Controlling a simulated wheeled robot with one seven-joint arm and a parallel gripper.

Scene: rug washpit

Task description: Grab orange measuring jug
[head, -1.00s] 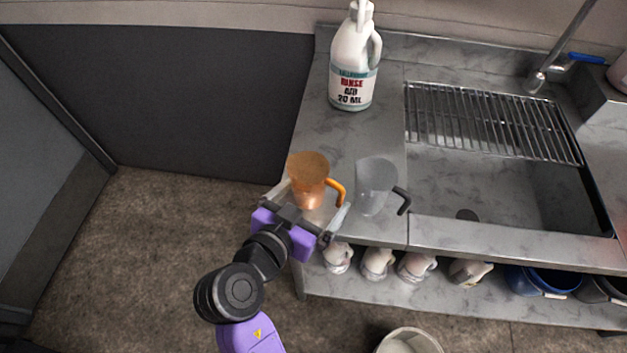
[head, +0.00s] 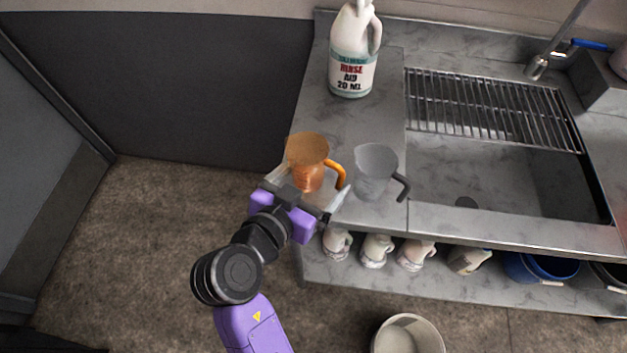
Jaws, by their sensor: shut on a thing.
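The orange measuring jug (head: 308,165) stands upright at the front left corner of the grey counter, its orange handle to the right. My gripper (head: 308,190) reaches it from the front, with one finger at the jug's left and the other at its right near the handle. The gripper is shut on the jug. The exact finger contact is partly hidden by the jug and the purple gripper body. I cannot tell whether the jug's base touches the counter.
A clear grey jug (head: 374,172) with a dark handle stands close to the right. A white rinse aid bottle (head: 352,60) stands behind. A sink with a wire rack (head: 490,108) is at right. Several bottles (head: 376,250) sit on the shelf below; a bucket (head: 408,335) is on the floor.

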